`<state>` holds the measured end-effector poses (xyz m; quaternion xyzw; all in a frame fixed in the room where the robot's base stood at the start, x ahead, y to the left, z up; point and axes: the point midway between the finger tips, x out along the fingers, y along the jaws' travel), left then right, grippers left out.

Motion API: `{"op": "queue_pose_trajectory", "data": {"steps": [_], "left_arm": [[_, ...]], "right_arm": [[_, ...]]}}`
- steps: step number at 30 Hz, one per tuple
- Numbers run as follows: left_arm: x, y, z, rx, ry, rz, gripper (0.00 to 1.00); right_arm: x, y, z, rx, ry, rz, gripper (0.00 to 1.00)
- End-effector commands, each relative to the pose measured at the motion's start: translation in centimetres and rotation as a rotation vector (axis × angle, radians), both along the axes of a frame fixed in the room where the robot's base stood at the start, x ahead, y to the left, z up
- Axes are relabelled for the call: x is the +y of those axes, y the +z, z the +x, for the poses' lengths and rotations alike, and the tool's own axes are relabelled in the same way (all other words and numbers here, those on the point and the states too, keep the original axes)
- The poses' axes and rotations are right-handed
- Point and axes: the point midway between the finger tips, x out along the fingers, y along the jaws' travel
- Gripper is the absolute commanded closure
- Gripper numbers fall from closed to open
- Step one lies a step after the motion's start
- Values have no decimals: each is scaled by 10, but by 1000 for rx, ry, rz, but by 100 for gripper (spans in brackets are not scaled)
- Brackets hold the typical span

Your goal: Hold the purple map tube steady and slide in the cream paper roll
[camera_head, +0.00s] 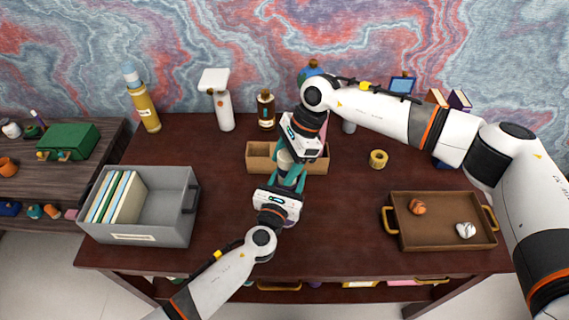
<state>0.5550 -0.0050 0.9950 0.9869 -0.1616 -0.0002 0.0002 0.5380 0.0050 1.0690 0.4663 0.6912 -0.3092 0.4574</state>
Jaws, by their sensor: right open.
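My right gripper (290,163) reaches down from the upper right over the middle of the desk, its teal fingers open. My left gripper (287,178) comes up from the bottom left, and its teal fingers meet or overlap the right ones in the picture. A small cream piece (284,158), perhaps the paper roll, shows between the fingers. Whether either gripper touches it is unclear. The purple map tube cannot be made out; the grippers may hide it. Whether the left fingers are closed on something cannot be told.
A tan wooden box (259,157) stands behind the grippers. A grey bin (178,220) with folders is at left, and a brown tray (445,240) with two small objects at right. Bottles (265,112) line the back.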

Motion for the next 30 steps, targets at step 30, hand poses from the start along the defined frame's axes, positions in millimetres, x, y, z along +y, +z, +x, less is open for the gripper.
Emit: {"op": "queue_pose_trajectory", "data": {"steps": [30], "left_arm": [[0,0,0,0,0,0,70]], "right_arm": [[-42,107,17,0,0,1,37]]}}
